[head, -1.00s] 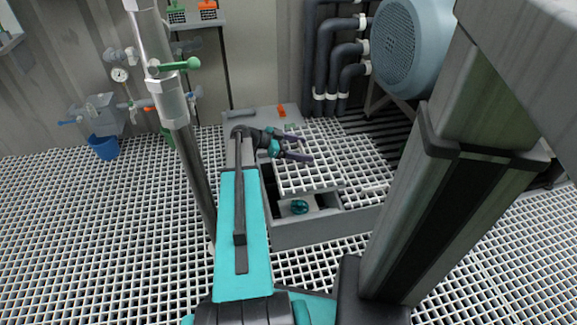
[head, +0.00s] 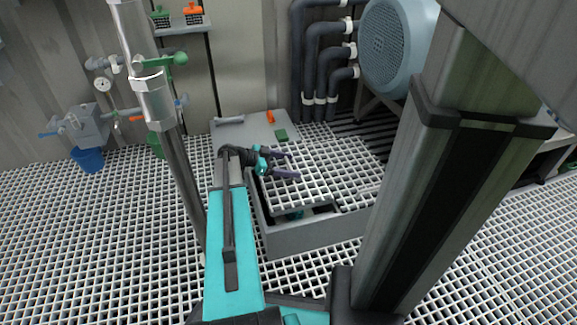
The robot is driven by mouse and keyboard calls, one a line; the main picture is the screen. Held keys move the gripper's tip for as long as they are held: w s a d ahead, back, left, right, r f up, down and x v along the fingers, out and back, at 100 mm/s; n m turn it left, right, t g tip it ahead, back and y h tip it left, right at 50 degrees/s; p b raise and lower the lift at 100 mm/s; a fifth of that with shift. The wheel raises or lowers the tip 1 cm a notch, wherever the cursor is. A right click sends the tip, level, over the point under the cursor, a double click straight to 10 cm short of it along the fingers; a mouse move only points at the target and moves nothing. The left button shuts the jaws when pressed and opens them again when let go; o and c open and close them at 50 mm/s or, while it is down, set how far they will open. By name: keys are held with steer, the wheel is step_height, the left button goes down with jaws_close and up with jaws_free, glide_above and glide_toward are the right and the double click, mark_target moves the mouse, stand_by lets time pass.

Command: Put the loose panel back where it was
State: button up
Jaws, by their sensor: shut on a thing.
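The loose panel (head: 318,183) is a pale square-mesh floor grating. It lies over most of a grey-walled opening (head: 310,236) in the floor, in the middle of the head view. A dark gap shows along its near edge and left side, so it does not fill the opening. I cannot tell whether it rests on the rim or hangs just above it. My gripper (head: 290,165), with purple fingers, is at the panel's left far part and shut on it. The exact contact is too small to see.
A teal thing (head: 295,215) shows partly inside the opening, under the panel. A grey plate (head: 250,130) with an orange item (head: 270,117) and a green block (head: 281,135) lies behind. Dark pipes (head: 325,60) and a blue-grey motor (head: 398,45) stand at the back right.

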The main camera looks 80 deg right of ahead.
steer(key=shift+f+b, duration=0.65)
steer(key=shift+f, duration=2.65)
steer(key=shift+f+b, duration=0.4)
steer(key=shift+f, duration=0.05)
steer(key=o, duration=1.9)
steer(key=shift+o, duration=0.4)
steer(key=shift+f, duration=0.1)
steer(key=p+v, duration=0.2)
steer(key=v, duration=0.4)
steer(key=shift+s+p, duration=0.1)
steer(key=shift+p, duration=0.2)
steer(key=shift+v, duration=0.85)
